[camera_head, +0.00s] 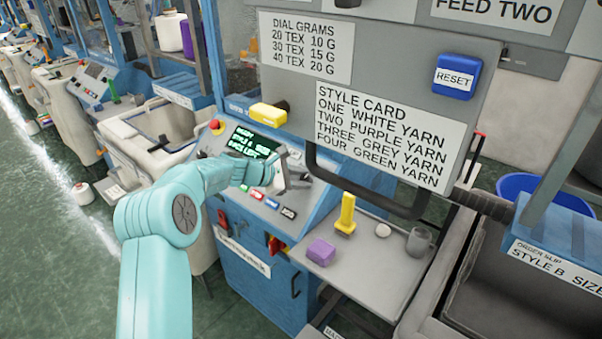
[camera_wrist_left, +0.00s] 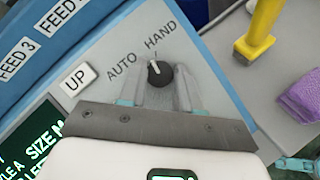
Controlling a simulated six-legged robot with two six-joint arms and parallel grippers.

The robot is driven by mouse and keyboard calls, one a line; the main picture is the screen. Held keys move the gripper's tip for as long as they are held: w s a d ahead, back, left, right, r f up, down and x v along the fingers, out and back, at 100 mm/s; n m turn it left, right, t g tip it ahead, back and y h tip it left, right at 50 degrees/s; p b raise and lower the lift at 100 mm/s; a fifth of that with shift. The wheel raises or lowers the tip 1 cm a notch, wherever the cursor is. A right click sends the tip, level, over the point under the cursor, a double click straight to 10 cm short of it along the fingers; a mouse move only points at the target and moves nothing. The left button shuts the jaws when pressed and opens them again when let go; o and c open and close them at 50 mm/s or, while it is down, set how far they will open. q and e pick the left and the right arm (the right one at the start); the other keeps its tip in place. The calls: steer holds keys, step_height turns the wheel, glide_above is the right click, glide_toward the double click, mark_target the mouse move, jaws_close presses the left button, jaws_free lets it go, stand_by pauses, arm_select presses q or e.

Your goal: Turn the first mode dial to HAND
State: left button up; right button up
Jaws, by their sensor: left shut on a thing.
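The mode dial (camera_wrist_left: 160,73) is a small black round knob with a white pointer line, on the grey sloped panel of a blue machine. The label AUTO (camera_wrist_left: 122,66) is printed to its left and HAND (camera_wrist_left: 160,36) above it. The pointer points up and slightly left, nearer HAND than AUTO. My left gripper (camera_wrist_left: 160,75) is shut on the dial, one pale finger on each side. In the head view, my left gripper (camera_head: 288,181) is at the panel beside the green-lettered screen (camera_head: 255,142), and it hides the dial there.
A white UP button (camera_wrist_left: 77,79) is close left of the fingers. A yellow upright handle (camera_head: 345,214), a purple block (camera_head: 320,252) and a grey mug (camera_head: 419,241) stand on the shelf at right. The grey sign panel (camera_head: 390,68) hangs above the console.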

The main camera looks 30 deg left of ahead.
arm_select(q)
steer(key=shift+w+a+r+m+g+h+p, duration=0.1)
steer(key=shift+m+g+h+p, duration=0.2)
steer(key=shift+m+g+p, duration=0.6)
steer(key=shift+a+r+m+g+h+p, duration=0.1)
steer(key=shift+m+h+p, duration=0.25)
steer(key=shift+m, duration=1.05)
steer(key=o, duration=0.9)
steer(key=shift+o, duration=0.8)
steer(key=shift+d, duration=0.1)
steer(key=shift+s+a+r, duration=0.1)
steer(key=shift+s+a, duration=0.1)
steer(key=b+v, duration=0.2)
steer(key=v, duration=1.4)
steer(key=shift+d+b, duration=0.15)
steer(key=shift+b, duration=0.15)
